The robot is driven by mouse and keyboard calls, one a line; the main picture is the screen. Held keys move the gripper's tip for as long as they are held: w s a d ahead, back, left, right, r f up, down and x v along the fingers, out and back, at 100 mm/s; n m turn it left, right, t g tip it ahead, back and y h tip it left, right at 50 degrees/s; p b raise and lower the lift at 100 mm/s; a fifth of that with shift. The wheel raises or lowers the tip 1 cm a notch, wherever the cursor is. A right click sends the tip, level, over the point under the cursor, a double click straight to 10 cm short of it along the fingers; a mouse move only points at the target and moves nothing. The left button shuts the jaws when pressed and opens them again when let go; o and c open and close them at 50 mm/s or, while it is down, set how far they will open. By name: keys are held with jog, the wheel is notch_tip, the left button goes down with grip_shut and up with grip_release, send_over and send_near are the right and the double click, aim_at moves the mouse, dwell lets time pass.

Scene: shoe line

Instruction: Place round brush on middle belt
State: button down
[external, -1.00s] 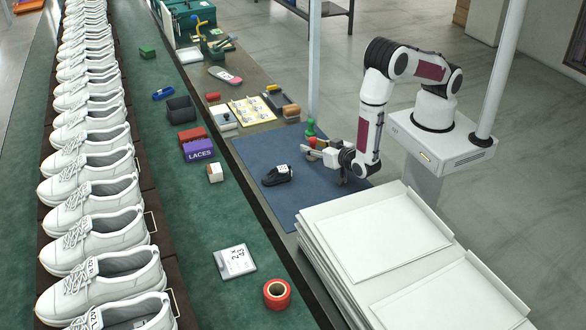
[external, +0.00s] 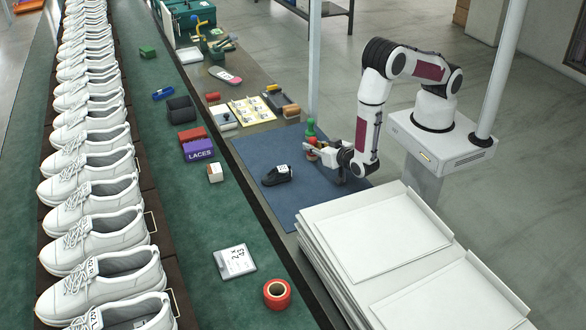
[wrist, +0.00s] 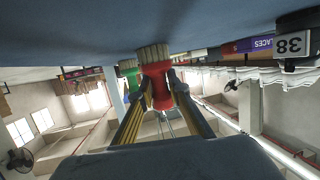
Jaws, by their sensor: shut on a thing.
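The round brush (wrist: 158,90) has a red body and pale bristles. In the upside-down wrist view it stands bristles-down at the blue mat, between my fingers. My gripper (wrist: 160,88) is shut on its red body. In the external view my gripper (external: 312,147) is low over the right part of the mat, partly hiding the red brush (external: 311,140). A green brush (external: 310,125) stands just behind it; it also shows in the wrist view (wrist: 129,70). The green belt (external: 205,215) runs between the shoe line and the table.
A black shoe-like thing (external: 277,175) with a white tag lies on the blue mat (external: 262,150), left of my gripper. The belt carries a purple laces box (external: 198,150), a white card (external: 235,261) and a red tape roll (external: 277,294). A stack of white trays (external: 390,240) stands in front.

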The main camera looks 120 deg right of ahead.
jog(key=shift+r, duration=0.1)
jog(key=shift+r, duration=4.9)
jog(key=w+a+f+t, duration=0.1)
jog(key=w, duration=0.5)
jog(key=w+a+n, duration=0.1)
jog(key=w+a, duration=0.1)
jog(key=w, duration=0.4)
jog(key=w+a+f+n+t, duration=0.1)
jog(key=w, duration=0.5)
jog(key=shift+w+a+f+t+y, duration=0.25)
jog(key=shift+w+f+t+y, duration=0.05)
jog(key=shift+y, duration=0.1)
jog(key=w+a+r+n+t, duration=0.1)
jog(key=w, duration=0.6)
jog(key=w+a+r+n+t+y, duration=0.1)
jog(key=w+a, duration=0.1)
jog(key=w, duration=0.6)
jog(key=shift+w+r+n+t, duration=0.25)
jog(key=shift+r+n+t, duration=0.05)
jog(key=shift+t, duration=0.1)
jog(key=shift+f, duration=0.1)
jog(key=shift+f, duration=3.05)
